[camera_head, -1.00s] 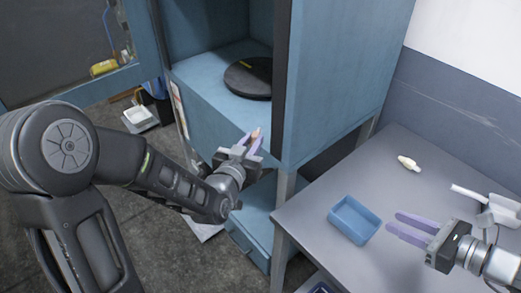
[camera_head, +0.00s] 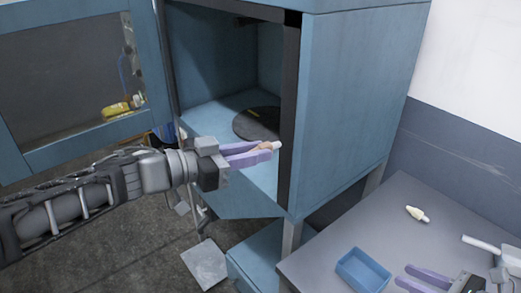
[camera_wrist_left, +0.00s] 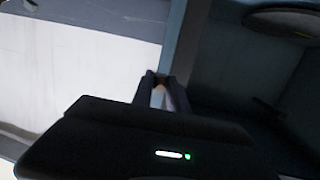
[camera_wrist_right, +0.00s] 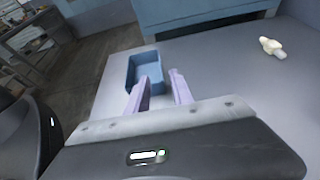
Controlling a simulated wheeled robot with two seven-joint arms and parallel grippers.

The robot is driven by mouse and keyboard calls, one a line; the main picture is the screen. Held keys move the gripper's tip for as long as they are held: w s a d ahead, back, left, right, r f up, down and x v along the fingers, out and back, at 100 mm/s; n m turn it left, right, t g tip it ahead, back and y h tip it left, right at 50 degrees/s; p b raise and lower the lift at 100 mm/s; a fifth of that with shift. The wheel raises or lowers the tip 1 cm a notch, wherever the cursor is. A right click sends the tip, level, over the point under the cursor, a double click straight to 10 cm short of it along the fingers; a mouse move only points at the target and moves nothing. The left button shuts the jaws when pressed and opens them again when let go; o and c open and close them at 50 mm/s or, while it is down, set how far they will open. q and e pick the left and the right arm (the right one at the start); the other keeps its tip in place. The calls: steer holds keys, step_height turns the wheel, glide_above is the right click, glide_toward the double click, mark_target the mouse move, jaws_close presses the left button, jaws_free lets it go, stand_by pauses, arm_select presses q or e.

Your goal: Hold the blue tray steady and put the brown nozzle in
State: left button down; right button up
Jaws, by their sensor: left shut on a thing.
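My left gripper (camera_head: 268,149) is shut on the brown nozzle (camera_head: 265,146), whose pale end sticks out past the purple fingertips. It is held in the air in front of the open cabinet, to the left of the table. In the left wrist view the nozzle (camera_wrist_left: 158,97) shows dimly between the fingers. The blue tray (camera_head: 352,277) lies empty on the grey table, and also shows in the right wrist view (camera_wrist_right: 133,73). My right gripper (camera_head: 423,279) is open, its fingers apart beside the tray. In the right wrist view they (camera_wrist_right: 160,88) point toward the tray, and no grip shows.
A cream nozzle (camera_head: 417,214) lies on the table (camera_head: 385,225) behind the tray. A white object (camera_head: 485,243) sits at the right edge. The blue cabinet (camera_head: 345,110) stands open with a dark round plate (camera_head: 258,123) inside; its side post is close to my left fingertips.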

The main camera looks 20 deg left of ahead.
mark_target(353, 252)
steer(key=shift+s, duration=0.1)
arm_select(q)
steer(key=d+f+m+g+h, duration=0.5)
steer(key=d+f+m+g, duration=0.15)
steer(key=d+f, duration=0.8)
steer(key=s+d+g, duration=0.2)
steer(key=s+d, duration=0.1)
steer(key=d, duration=0.7)
steer(key=shift+d+f+m, duration=0.15)
steer(key=shift+f+m, duration=0.15)
steer(key=shift+m, duration=0.05)
arm_select(e)
steer(key=x, duration=1.2)
jaws_close()
